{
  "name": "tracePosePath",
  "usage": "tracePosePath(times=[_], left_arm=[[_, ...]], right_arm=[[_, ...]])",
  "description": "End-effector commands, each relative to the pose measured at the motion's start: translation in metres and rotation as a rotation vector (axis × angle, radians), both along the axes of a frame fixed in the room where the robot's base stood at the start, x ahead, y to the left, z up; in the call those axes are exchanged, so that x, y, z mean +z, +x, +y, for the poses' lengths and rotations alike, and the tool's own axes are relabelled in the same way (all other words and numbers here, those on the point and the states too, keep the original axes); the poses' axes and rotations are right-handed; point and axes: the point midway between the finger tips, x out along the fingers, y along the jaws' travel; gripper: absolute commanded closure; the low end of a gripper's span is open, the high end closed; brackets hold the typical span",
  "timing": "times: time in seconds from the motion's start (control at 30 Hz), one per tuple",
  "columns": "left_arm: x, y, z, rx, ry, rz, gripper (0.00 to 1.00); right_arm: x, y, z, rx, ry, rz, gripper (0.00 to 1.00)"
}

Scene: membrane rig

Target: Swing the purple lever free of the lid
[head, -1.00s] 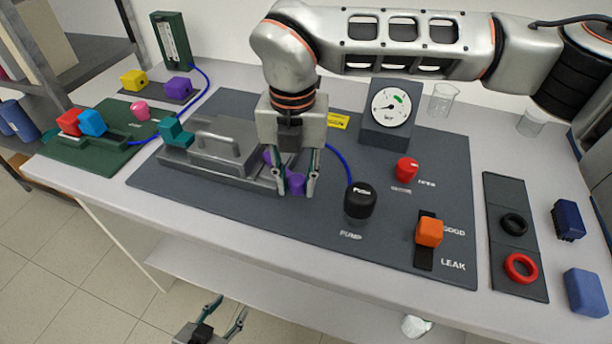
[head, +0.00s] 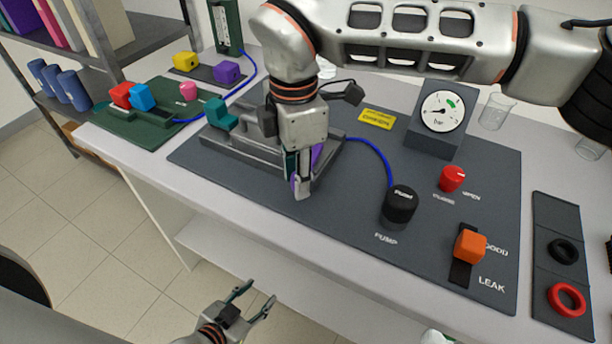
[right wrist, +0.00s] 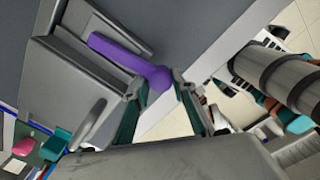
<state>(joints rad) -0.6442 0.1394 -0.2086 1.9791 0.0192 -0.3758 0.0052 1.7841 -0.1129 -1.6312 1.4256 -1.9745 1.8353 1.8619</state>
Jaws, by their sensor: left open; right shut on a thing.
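The purple lever (head: 317,156) is at the right end of the grey rig (head: 215,150), mostly behind my right gripper (head: 302,188). The right gripper is shut on the lever's end. In the right wrist view, the lever (right wrist: 118,54) slants across the grey housing (right wrist: 58,75), its round knob between the fingertips (right wrist: 160,84). The grey lid (head: 246,126) is partly hidden by my right arm. I cannot tell whether the lever still overlaps it. My left gripper (head: 254,300) is open and empty, below the table's front edge.
A black pump knob (head: 400,205), red knob (head: 452,179), orange switch (head: 469,246) and gauge (head: 438,112) stand right of the rig. A blue tube (head: 372,155) runs from rig toward pump. A green board (head: 150,132) with coloured blocks lies left.

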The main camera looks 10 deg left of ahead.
Motion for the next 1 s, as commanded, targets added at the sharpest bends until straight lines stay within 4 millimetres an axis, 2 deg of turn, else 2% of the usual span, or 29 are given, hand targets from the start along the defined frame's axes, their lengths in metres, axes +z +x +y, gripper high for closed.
tracePosePath(times=[0.03, 0.3, 0.83, 0.87, 0.9, 1.0], left_arm=[[0.0004, 0.0004, 0.0002, 0.0, 0.001, -0.001, 0.57], [0.0003, 0.0009, 0.0005, 0.0, 0.001, -0.001, 0.57], [0.0009, 0.0014, 0.0005, 0.0, 0.0, -0.003, 0.57], [0.0008, 0.0013, 0.0005, 0.0, 0.0, -0.003, 0.57], [0.0008, 0.0014, 0.0006, 0.0, 0.001, -0.002, 0.57], [0.0009, 0.0015, 0.0007, -0.001, 0.001, -0.003, 0.57]], right_arm=[[0.0027, 0.0049, 0.0001, -0.035, -0.001, -0.008, 1.0], [0.0029, 0.0062, 0.0067, -0.127, -0.001, -0.007, 1.0], [0.0027, 0.0062, 0.0077, -0.149, -0.002, -0.006, 1.0], [0.0027, 0.0062, 0.0076, -0.149, -0.002, -0.006, 0.7], [0.0026, 0.0061, 0.0078, -0.148, -0.002, -0.006, 0.6], [0.0018, 0.0051, 0.0083, -0.145, -0.002, -0.004, 0.6]])
